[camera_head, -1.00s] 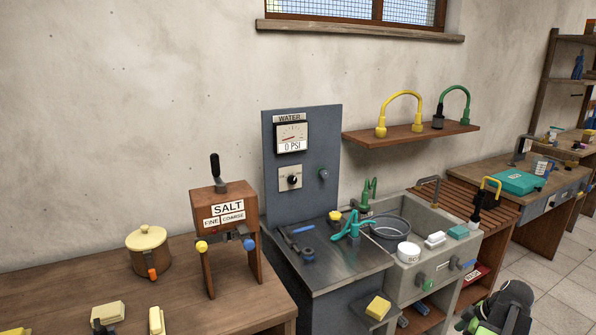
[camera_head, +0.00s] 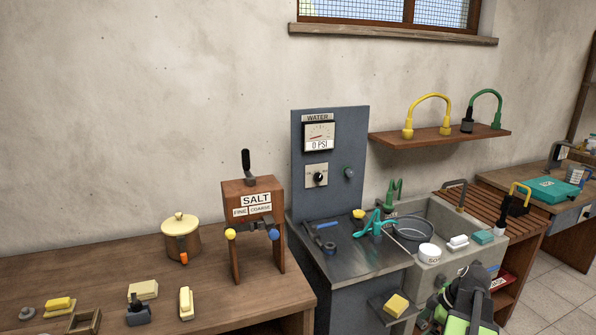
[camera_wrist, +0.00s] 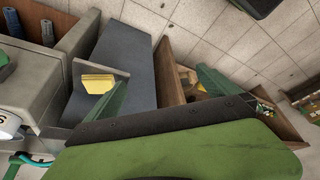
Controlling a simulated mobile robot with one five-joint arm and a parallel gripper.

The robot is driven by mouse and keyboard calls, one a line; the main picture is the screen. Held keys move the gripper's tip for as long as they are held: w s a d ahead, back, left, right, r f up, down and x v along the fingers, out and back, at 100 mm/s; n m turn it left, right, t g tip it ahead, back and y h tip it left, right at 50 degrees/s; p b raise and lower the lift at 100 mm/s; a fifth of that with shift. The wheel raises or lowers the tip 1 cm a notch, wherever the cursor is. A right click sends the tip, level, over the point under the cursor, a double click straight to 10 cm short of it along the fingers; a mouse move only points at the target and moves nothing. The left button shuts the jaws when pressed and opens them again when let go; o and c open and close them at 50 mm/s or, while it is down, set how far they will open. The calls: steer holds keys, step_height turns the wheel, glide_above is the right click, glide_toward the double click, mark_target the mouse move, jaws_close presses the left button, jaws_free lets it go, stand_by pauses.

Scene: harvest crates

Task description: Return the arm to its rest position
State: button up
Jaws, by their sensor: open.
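In the wrist view my gripper (camera_wrist: 160,84) shows its two green fingers spread apart, with nothing held between them. Behind the gap are a grey panel, a brown wooden edge and the floor. In the head view part of my green and black arm (camera_head: 468,302) rises at the lower right, in front of the sink (camera_head: 437,268). The fingertips cannot be made out there.
A small shelf with a yellow sponge (camera_head: 396,305) is just left of my arm; the sponge also shows in the wrist view (camera_wrist: 97,83). The salt dispenser (camera_head: 253,205) stands on the wooden table (camera_head: 110,265) at left. Tiled floor (camera_head: 560,300) is clear at right.

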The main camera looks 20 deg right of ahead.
steer(key=w+a+n+g+p, duration=0.1)
steer(key=w+a, duration=0.3)
steer(key=a, duration=0.4)
steer(key=w+a+r+n, duration=0.1)
steer(key=w+a+n, duration=0.1)
steer(key=w+a, duration=0.35)
steer(key=w+a+n+g+p, duration=0.1)
steer(key=w+a, duration=0.2)
steer(key=a, duration=0.6)
steer(key=s+a+m+g+h+p, duration=0.1)
steer(key=a+m+h, duration=0.1)
steer(key=a+m, duration=1)
steer(key=a, duration=0.7)
steer(key=shift+a+r+h, duration=0.2)
steer(key=shift+r+h, duration=0.2)
steer(key=shift+s, duration=0.1)
